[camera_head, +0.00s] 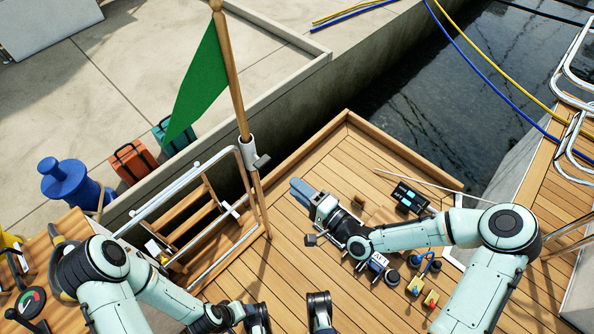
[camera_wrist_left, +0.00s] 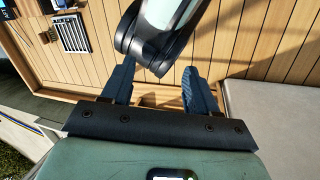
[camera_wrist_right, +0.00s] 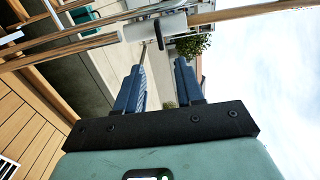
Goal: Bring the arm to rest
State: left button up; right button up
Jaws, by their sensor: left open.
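My right gripper (camera_head: 302,191) is above the wooden cockpit deck (camera_head: 300,262), with its blue fingers pointing up and left towards the flagstaff. In the right wrist view its two fingers (camera_wrist_right: 159,66) stand apart with nothing between them. My left arm comes in from the left and bends down to the lower edge of the head view, where I cannot make out its fingers clearly. In the left wrist view my left gripper (camera_wrist_left: 158,70) has its blue fingers apart. A dark and pale-green part of my own body shows beyond and between them. Neither gripper holds anything.
A green flag (camera_head: 197,88) on a wooden staff stands by a metal rail and wooden steps (camera_head: 187,215). A black box (camera_head: 411,198) and small fittings (camera_head: 424,285) lie near my right arm. A blue bollard (camera_head: 66,183) and suitcases (camera_head: 135,162) stand on the quay.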

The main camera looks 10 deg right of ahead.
jog(key=s+a+f+n+g+h+p, duration=0.2)
jog(key=s+f+n+g+h+p, duration=0.1)
jog(key=s+f+g+p, duration=0.65)
pick_arm(q)
jog(key=s+d+r+g+p, duration=0.1)
jog(key=r+p, duration=0.2)
jog(key=r, duration=0.5)
jog(key=s+r+g+p, duration=0.1)
jog(key=s+r+p, duration=0.1)
jog(key=r, duration=0.6)
jog(key=shift+d+h+p, duration=0.3)
jog(key=shift+d+p, duration=0.05)
jog(key=shift+p, duration=0.5)
pick_arm(e)
jog(key=s+d+f+n+g+h, duration=0.1)
jog(key=s+d+n+g+h, duration=0.1)
jog(key=s, duration=0.6)
jog(key=s+d+f+n+g+h, duration=0.2)
jog(key=s+d+g, duration=0.2)
jog(key=s, duration=0.5)
jog(key=shift+s, duration=0.25)
